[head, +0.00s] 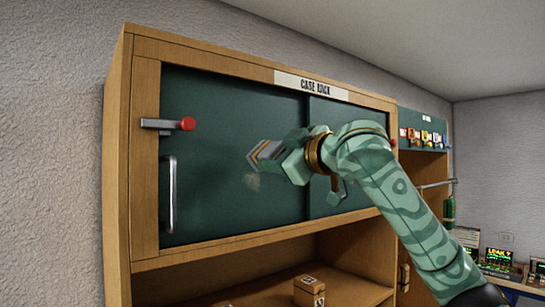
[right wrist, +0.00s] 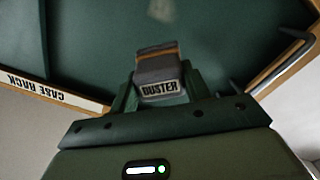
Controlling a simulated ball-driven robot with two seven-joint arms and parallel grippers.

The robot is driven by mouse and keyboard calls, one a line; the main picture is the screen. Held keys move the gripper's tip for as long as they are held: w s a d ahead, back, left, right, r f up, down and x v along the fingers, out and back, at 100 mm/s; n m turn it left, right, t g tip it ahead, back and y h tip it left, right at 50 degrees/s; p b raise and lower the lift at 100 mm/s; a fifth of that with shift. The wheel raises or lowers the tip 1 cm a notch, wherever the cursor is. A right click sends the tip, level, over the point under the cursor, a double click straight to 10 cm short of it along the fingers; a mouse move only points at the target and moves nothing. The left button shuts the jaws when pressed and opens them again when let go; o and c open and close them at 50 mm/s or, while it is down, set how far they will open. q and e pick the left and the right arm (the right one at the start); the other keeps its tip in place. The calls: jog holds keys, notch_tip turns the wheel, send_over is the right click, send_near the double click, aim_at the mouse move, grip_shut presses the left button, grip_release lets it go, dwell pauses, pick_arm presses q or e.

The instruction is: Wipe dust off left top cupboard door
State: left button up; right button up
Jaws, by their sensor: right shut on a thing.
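The left top cupboard door (head: 225,120) is a dark green panel with an upright metal handle (head: 172,195) at its left. A small pale dust patch (head: 252,181) shows on it, just below the duster; a pale patch (right wrist: 160,10) also shows at the top of the right wrist view. My right gripper (head: 282,156) is shut on the grey duster (head: 262,153), which has an orange stripe. The duster's label reads "DUSTER" in the right wrist view (right wrist: 158,75). The duster is in front of the door; I cannot tell whether they touch. My left gripper is not in view.
A metal latch with a red knob (head: 187,124) sticks out at the cupboard's upper left. A "CASE RACK" sign (head: 312,86) is on the top frame. A second green door (head: 345,118) is partly behind my right arm. A wooden block (head: 309,291) sits on the open shelf below.

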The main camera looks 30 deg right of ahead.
jog(key=shift+s+r, duration=0.1)
jog(key=shift+s, duration=0.3)
jog(key=shift+s+d+p, duration=0.1)
jog(key=shift+s+p, duration=0.2)
jog(key=shift+s, duration=0.85)
jog(key=shift+w, duration=0.15)
